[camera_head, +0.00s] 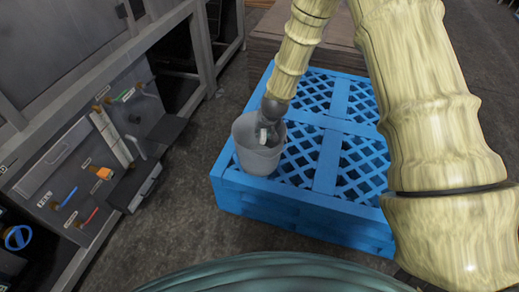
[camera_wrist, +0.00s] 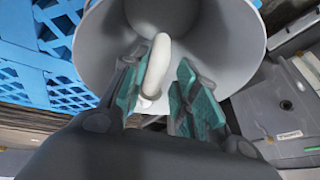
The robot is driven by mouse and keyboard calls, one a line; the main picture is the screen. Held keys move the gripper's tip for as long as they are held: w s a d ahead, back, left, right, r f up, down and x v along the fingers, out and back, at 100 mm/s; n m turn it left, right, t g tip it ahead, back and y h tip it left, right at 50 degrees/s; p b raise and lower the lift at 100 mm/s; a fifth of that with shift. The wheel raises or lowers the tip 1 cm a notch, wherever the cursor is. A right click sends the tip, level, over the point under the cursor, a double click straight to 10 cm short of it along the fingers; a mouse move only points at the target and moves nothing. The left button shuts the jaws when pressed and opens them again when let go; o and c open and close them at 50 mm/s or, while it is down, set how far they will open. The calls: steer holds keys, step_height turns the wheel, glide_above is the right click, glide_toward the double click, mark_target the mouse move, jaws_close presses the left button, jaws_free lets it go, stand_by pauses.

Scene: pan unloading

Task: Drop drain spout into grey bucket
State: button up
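The grey bucket (camera_head: 257,160) stands upright on the near left corner of a blue pallet. In the wrist view, its round mouth and inner wall (camera_wrist: 225,45) fill the upper middle. My gripper (camera_head: 268,125) reaches down into the bucket's mouth. In the wrist view, my gripper's teal-padded fingers (camera_wrist: 162,85) are spread apart. The drain spout (camera_wrist: 156,65), white and curved, shows between them, close to the left finger, with a gap to the right finger. Whether it touches the left finger or the bucket cannot be told. A small white part of it (camera_head: 263,136) shows in the head view.
The blue lattice pallet (camera_head: 330,160) has free room right of the bucket. A grey cabinet with a tool panel (camera_head: 90,170), holding several coloured handles, stands at left. Dark floor (camera_head: 180,215) lies between them. Brown stacked boards (camera_head: 270,35) lie behind the pallet.

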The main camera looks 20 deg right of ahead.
steer(key=shift+o, duration=0.8)
steer(key=v, duration=1.2)
steer(key=shift+f, duration=0.1)
